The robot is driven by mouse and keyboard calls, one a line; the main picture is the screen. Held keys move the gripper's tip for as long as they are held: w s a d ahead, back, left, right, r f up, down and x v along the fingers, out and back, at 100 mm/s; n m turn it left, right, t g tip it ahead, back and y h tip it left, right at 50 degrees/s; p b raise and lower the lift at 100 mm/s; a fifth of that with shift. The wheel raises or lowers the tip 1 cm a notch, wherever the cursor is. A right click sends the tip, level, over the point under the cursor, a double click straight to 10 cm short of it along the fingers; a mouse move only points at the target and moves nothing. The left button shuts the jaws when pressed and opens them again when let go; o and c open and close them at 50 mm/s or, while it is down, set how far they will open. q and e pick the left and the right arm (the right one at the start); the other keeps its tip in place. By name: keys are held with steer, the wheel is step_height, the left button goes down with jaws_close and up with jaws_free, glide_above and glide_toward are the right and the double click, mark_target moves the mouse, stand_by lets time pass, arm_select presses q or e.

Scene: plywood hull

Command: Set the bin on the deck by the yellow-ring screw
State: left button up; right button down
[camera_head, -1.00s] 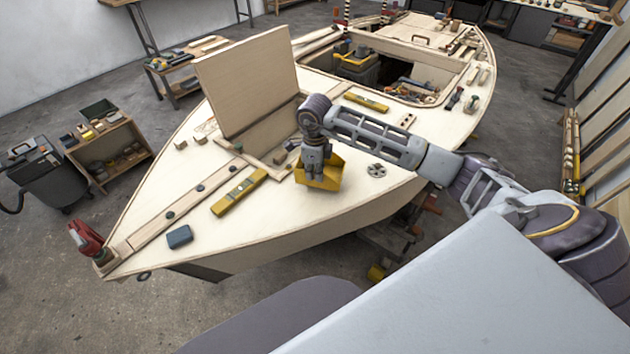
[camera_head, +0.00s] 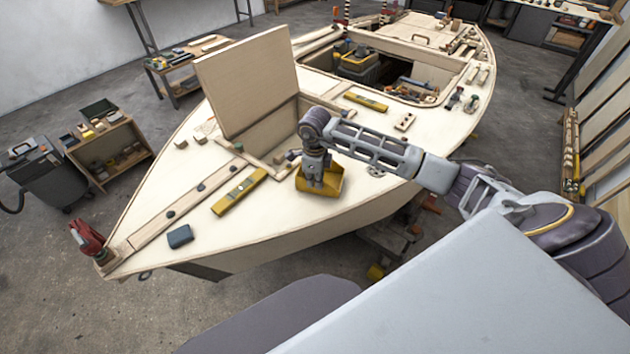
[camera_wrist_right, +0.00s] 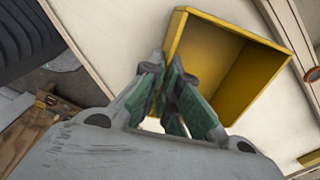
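The yellow bin (camera_head: 320,190) is an open box at the near edge of the pale plywood deck (camera_head: 262,222). In the right wrist view the open bin (camera_wrist_right: 235,60) looks tilted in the picture and its inside is empty. My right gripper (camera_head: 314,184) reaches down to the bin. Its green-padded fingers (camera_wrist_right: 172,92) close around one wall of it. I cannot tell whether the bin's base touches the deck. Several small dark screws or knobs (camera_head: 169,214) show along the deck plank; no yellow ring can be made out. My left gripper is out of view.
A yellow level (camera_head: 239,192) and a blue-grey block (camera_head: 180,236) lie left of the bin. An upright plywood panel (camera_head: 248,82) stands by an open hatch behind it. A red clamp (camera_head: 86,238) sits at the bow. Bare deck lies between the level and the bin.

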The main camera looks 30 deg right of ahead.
steer(key=c, duration=2.2)
jaws_free()
steer(key=shift+f, duration=0.15)
steer(key=o, duration=0.6)
steer(key=shift+c, duration=0.2)
steer(key=shift+r, duration=0.2)
step_height(320, 180, up, 12)
steer(key=b, duration=0.1)
